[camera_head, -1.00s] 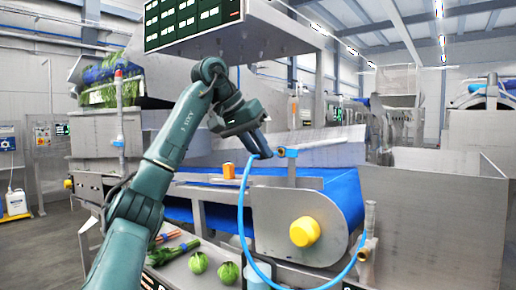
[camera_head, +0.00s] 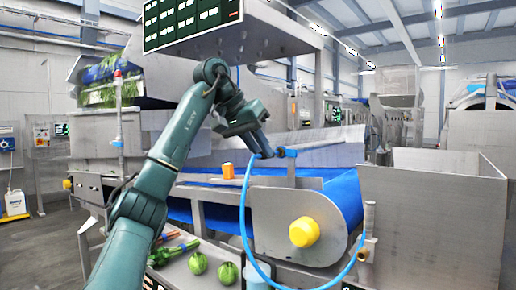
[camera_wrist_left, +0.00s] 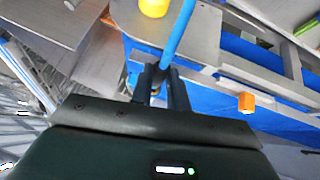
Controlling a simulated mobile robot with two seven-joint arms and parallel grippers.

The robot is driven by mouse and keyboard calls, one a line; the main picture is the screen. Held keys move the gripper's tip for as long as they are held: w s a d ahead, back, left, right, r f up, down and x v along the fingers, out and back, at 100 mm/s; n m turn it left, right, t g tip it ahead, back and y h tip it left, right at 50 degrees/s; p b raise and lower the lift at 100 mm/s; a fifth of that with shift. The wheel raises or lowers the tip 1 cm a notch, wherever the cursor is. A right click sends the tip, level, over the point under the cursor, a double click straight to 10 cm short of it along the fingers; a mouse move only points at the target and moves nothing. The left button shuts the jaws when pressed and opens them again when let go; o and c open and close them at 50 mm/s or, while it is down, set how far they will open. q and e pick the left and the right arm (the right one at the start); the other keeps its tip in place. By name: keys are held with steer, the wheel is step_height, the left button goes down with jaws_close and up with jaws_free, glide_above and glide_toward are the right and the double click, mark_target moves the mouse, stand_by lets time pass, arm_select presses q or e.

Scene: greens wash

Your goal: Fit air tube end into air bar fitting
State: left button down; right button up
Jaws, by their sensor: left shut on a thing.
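My left gripper (camera_head: 263,150) is shut on the blue air tube (camera_head: 243,208) near its upper end, above the blue conveyor belt. The tube hangs down from the fingers, loops below the belt end and rises to a brass valve on the right. The blue end of the air bar (camera_head: 287,153) is right beside my fingertips. Its brass fitting is hidden behind them, so I cannot tell whether the tube end touches it or is inside. In the left wrist view the tube (camera_wrist_left: 180,32) runs up from between the fingers (camera_wrist_left: 161,85). My right gripper is out of view.
The conveyor (camera_head: 275,215) has a yellow knob (camera_head: 304,232) on its end and an orange block (camera_head: 228,171) at its edge. The brass valve (camera_head: 364,253) stands on a post by a steel bin (camera_head: 430,215). Green vegetables (camera_head: 198,263) lie on a lower shelf.

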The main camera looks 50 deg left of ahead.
arm_select(q)
steer(key=shift+w+a, duration=0.25)
steer(key=shift+w, duration=0.7)
steer(key=c, duration=1.8)
jaws_free()
steer(key=shift+r, duration=0.1)
steer(key=o, duration=0.3)
steer(key=shift+w, duration=0.2)
steer(key=shift+o, duration=1.1)
steer(key=shift+s, duration=0.1)
steer(key=v, duration=1.3)
steer(key=shift+s, duration=0.1)
